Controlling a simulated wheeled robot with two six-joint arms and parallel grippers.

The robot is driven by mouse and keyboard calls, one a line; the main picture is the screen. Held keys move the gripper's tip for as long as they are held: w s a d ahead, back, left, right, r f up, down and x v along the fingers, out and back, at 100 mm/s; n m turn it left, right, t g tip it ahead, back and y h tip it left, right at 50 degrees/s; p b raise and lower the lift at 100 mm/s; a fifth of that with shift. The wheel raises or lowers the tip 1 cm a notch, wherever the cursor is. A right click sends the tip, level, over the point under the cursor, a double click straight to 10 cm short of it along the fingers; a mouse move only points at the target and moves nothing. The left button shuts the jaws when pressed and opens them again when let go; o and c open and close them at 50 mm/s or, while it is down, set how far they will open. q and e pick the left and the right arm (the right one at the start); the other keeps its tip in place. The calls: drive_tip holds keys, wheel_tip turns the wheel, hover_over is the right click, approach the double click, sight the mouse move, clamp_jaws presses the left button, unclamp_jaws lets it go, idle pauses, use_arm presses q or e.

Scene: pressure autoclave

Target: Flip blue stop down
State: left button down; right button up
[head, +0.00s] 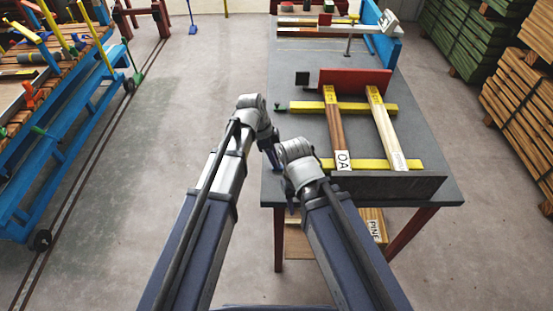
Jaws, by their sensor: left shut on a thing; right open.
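My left gripper (272,155) points down at the left edge of the grey table. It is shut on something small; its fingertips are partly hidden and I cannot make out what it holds. A small blue patch shows there, and I cannot tell whether it is a blue stop or part of the gripper. My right gripper (291,203) is lower and nearer, at the table's front left corner. It is open, with its fingers mostly hidden behind its wrist. A larger blue upright panel (386,48) stands at the far right of the table, well away from both grippers.
The grey table (300,68) carries two yellow bars (378,108), two wooden boards (385,130), a red upright plate (354,82) and a dark front plate (410,186). A blue rack (85,100) stands left. Timber stacks (525,105) stand right.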

use_arm(q)
drive_tip(key=c, duration=0.7)
unclamp_jaws()
drive_tip(key=p+v, duration=0.7)
drive_tip(key=shift+a+r+p, duration=0.1)
drive_tip(key=shift+r+p, duration=0.2)
drive_tip(key=shift+r, duration=0.05)
drive_tip(key=s+n+y, duration=0.1)
drive_tip(key=s+n, duration=0.3)
drive_tip(key=s, duration=0.1)
drive_tip(key=s+a+n+y, duration=0.1)
drive_tip(key=s+n, duration=0.4)
drive_tip(key=s, duration=0.1)
drive_tip(key=s+a+n+y, duration=0.1)
drive_tip(key=s+n+y, duration=0.1)
drive_tip(key=s+n, duration=0.3)
drive_tip(key=shift+s+a+f, duration=0.25)
drive_tip(key=shift+s+f, duration=0.1)
